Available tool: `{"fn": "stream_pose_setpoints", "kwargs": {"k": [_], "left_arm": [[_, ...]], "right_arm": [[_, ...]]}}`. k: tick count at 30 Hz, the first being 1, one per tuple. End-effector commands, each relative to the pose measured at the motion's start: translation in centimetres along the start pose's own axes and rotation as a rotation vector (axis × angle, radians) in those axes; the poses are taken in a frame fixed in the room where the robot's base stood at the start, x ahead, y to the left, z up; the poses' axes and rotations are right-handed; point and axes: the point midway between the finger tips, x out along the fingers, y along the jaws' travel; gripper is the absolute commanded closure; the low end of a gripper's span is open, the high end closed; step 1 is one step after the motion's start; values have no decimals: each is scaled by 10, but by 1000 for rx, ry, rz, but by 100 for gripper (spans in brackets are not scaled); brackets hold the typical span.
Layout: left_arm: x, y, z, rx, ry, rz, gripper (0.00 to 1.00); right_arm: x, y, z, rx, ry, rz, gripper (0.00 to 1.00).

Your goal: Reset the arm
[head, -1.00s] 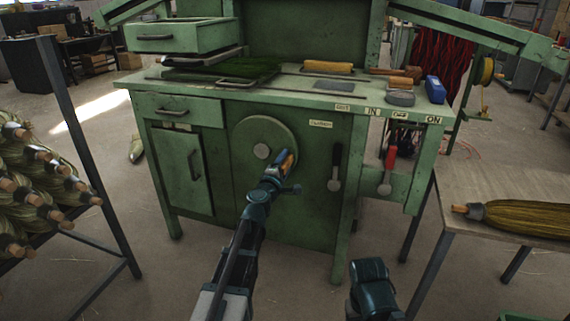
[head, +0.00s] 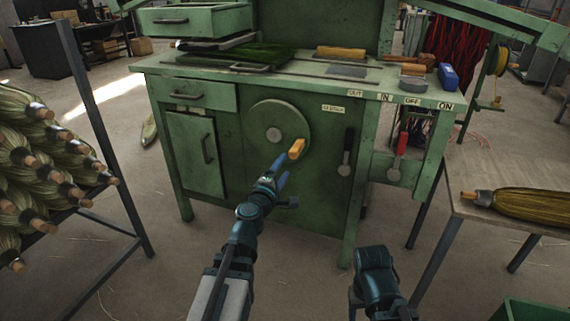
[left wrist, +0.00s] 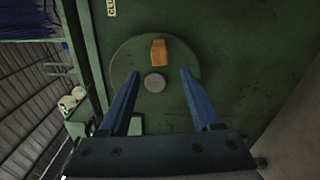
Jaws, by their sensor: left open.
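My left gripper (head: 279,172) is open and empty in front of the green machine (head: 220,95). Its blue fingers are near the orange crank handle (head: 297,148), just below it and apart from it in the head view. The handle stands out from the round green wheel (head: 262,112), right of and below the grey hub (head: 273,134). In the left wrist view the fingers (left wrist: 155,85) spread wide with nothing between their tips. The handle (left wrist: 159,52) is beyond them, above the hub (left wrist: 155,83). My right arm shows at the lower right, its fingers not clear.
A clutch lever (head: 346,155) and a red-handled lever (head: 398,155) are on the machine's front, right of the wheel. A rack (head: 105,140) with broom bundles stands left. A table (head: 455,200) with a broom head (head: 530,203) stands right. Open floor lies before the machine.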

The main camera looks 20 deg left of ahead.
Motion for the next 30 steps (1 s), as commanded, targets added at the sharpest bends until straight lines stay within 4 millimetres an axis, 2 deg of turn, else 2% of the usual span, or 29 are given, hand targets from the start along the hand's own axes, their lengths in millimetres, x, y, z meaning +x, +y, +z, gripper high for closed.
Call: {"fn": "stream_pose_setpoints", "kwargs": {"k": [11, 14, 17, 20, 22, 24, 27, 30], "left_arm": [[0, 0, 0, 0, 0, 0, 35], [0, -1, 9, 21, -25, -8, 35], [-1, -10, 42, 113, -121, -44, 35], [-9, -32, 100, 282, -300, -119, 35], [-23, -56, 143, 428, -452, -194, 35], [-44, -86, 180, 581, -608, -281, 35], [-85, -132, 216, 806, -826, -432, 35], [-130, -171, 227, 1018, -1014, -603, 35]], "right_arm": [[0, 0, 0, 0, 0, 0, 38], [-1, 0, 0, 0, 0, 0, 38], [-4, 0, 0, 0, 0, 0, 38], [-8, 1, 0, 0, 0, 0, 38], [-12, 1, 1, 0, 0, 1, 38], [-16, 2, 1, 0, 0, 1, 38], [-21, 2, 1, 0, -1, 1, 38], [-26, 3, 2, 0, -1, 2, 38]]}}
